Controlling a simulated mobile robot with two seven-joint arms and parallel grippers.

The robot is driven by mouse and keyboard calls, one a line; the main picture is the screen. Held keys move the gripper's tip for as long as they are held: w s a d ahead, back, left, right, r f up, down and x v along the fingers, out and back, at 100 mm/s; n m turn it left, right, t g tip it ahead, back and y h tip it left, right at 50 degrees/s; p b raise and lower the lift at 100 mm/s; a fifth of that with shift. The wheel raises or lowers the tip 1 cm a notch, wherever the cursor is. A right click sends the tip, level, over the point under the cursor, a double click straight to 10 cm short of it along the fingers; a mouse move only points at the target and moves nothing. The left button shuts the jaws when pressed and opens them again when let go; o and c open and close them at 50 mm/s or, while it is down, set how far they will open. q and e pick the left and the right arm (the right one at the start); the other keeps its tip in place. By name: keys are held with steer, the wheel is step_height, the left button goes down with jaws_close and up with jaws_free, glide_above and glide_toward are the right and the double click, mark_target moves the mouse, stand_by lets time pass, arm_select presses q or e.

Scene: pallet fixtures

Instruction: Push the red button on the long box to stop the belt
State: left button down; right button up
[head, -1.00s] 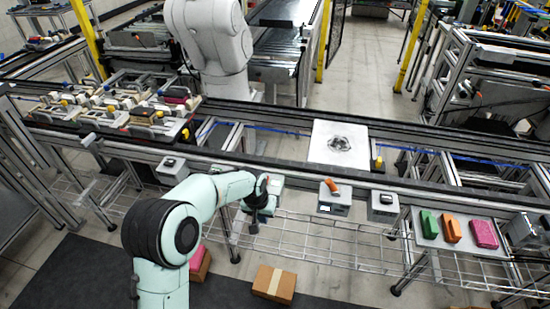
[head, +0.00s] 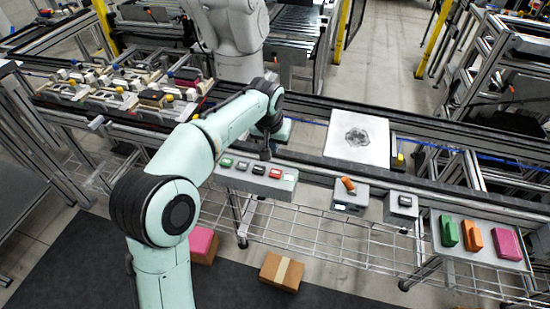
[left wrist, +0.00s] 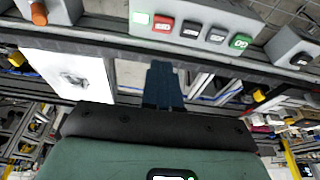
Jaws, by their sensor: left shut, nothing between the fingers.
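The long grey box (head: 250,183) sits on the near rail of the conveyor line. Its top carries a row of buttons: green at the left, two black ones, then the red button (head: 275,173) and a pale one at the right end. In the left wrist view the red button (left wrist: 163,25) is near the top, beside a lit pale button. My left gripper (head: 265,154) is shut and empty, pointing down at the box's back edge, a little left of the red button. In the left wrist view its dark fingers (left wrist: 163,88) are together and apart from the button.
A small box with an orange knob (head: 348,185) and another small grey box (head: 401,205) stand to the right. A tray (head: 475,251) holds green, orange and pink blocks. A white plate (head: 340,140) lies on the belt behind. Loaded fixtures (head: 120,92) are at the left.

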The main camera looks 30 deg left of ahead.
arm_select(q)
glide_toward(276, 175)
steer(key=w+f, duration=0.2)
steer(key=f, duration=0.1)
steer(key=w+a+f, duration=0.1)
steer(key=f, duration=0.1)
steer(key=shift+w+b, duration=0.1)
steer(key=shift+b, duration=0.2)
steer(key=shift+f, duration=0.6)
arm_select(e)
steer(key=shift+s+f, duration=0.2)
steer(key=shift+f, duration=0.2)
